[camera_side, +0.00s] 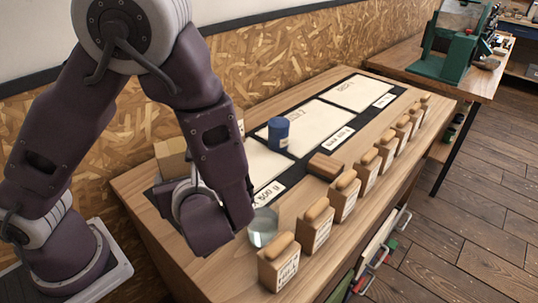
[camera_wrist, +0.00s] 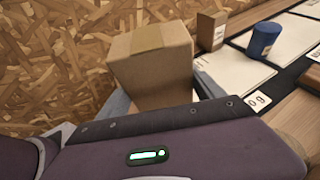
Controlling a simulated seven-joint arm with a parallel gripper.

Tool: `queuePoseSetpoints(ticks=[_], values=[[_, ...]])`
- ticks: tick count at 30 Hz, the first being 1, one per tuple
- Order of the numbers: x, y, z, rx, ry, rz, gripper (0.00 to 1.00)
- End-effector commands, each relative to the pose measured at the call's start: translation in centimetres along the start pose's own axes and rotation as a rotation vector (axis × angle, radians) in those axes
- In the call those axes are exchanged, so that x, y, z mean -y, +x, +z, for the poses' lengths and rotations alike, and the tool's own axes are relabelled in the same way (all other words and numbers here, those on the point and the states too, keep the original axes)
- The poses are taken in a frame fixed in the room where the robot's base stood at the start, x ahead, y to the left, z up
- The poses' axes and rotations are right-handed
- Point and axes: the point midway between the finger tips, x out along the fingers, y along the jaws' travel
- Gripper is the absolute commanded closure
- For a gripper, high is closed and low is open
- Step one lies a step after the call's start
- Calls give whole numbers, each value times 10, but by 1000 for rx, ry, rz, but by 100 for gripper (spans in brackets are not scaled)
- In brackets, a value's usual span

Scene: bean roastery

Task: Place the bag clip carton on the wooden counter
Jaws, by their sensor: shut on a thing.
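The carton (camera_wrist: 152,62), a plain brown cardboard box with a tape strip on top, stands roughly upright in the wrist view. It shows partly in the side view (camera_side: 171,158), behind my forearm. My gripper (camera_wrist: 160,94) is shut on the carton, with a grey finger on either side of its lower part. The fingers are mostly hidden by my wrist housing. The wooden counter (camera_side: 140,185) runs along the wall. The carton is over or at its back left part; I cannot tell if its base touches.
A blue canister (camera_side: 278,133) stands on the pale marked mats (camera_side: 317,125). A small brown box (camera_wrist: 211,32) is near the wall. A green machine (camera_side: 455,45) stands on another table.

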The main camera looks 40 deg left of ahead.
Motion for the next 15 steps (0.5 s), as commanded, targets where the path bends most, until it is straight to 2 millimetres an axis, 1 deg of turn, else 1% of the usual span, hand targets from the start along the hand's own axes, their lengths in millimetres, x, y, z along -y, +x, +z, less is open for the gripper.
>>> queuePoseSetpoints(ticks=[2, 3, 7, 9, 11, 15], values=[[0, 0, -1, 0, 0, 0, 74], [0, 2, -5, 1, 3, 1, 74], [0, 14, -33, 3, 8, 2, 74], [-1, 19, -45, 2, 6, 2, 74], [0, 22, -54, 2, 4, 2, 74], [0, 33, -81, 1, 4, 1, 74]])
